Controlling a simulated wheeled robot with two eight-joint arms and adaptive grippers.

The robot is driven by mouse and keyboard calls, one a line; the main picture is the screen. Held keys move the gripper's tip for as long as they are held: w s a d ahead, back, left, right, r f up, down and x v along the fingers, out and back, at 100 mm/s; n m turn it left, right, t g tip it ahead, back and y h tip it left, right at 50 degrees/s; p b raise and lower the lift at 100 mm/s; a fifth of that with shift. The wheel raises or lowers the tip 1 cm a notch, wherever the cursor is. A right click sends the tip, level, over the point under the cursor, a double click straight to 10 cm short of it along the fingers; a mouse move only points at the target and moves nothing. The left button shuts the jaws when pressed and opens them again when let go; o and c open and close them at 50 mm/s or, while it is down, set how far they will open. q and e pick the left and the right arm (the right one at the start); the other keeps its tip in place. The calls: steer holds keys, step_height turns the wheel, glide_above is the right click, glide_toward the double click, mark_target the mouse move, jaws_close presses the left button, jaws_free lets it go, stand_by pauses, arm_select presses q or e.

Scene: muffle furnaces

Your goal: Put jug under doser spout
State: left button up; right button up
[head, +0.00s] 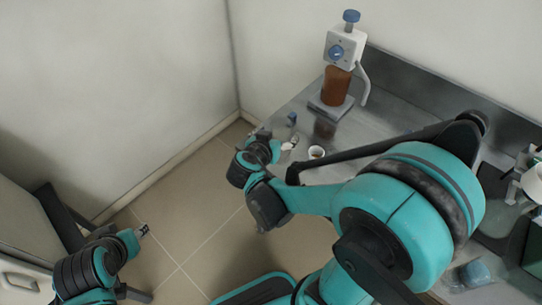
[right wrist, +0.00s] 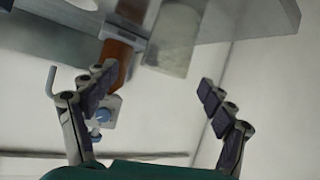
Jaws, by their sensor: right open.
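The doser stands on the steel table in the head view, with a brown bottle (head: 337,86), a white head (head: 343,48) with blue knobs and a curved spout (head: 363,82). In the right wrist view, which is roughly upside down, its brown bottle (right wrist: 115,65) is at left. A pale translucent vessel, apparently the jug (right wrist: 176,40), stands beside it, beyond my fingertips. I cannot surely pick it out in the head view. My right gripper (head: 284,146) is open and empty at the table's left edge; its spread fingers (right wrist: 212,92) touch nothing. My left gripper (head: 143,231) is low at left, its jaws unclear.
A white-rimmed cup (head: 316,152) and a small blue-topped item (head: 291,118) are on the steel table (head: 395,112) near my right gripper. Walls stand behind and left. More equipment (head: 532,185) is at far right.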

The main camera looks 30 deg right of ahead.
steer(key=s+a+r+n+g+y, duration=0.1)
steer(key=s+a+n+y, duration=0.7)
steer(key=s, duration=0.5)
steer(key=shift+a+r+y, duration=0.2)
steer(key=shift+a+y, duration=0.3)
steer(key=shift+a, duration=0.3)
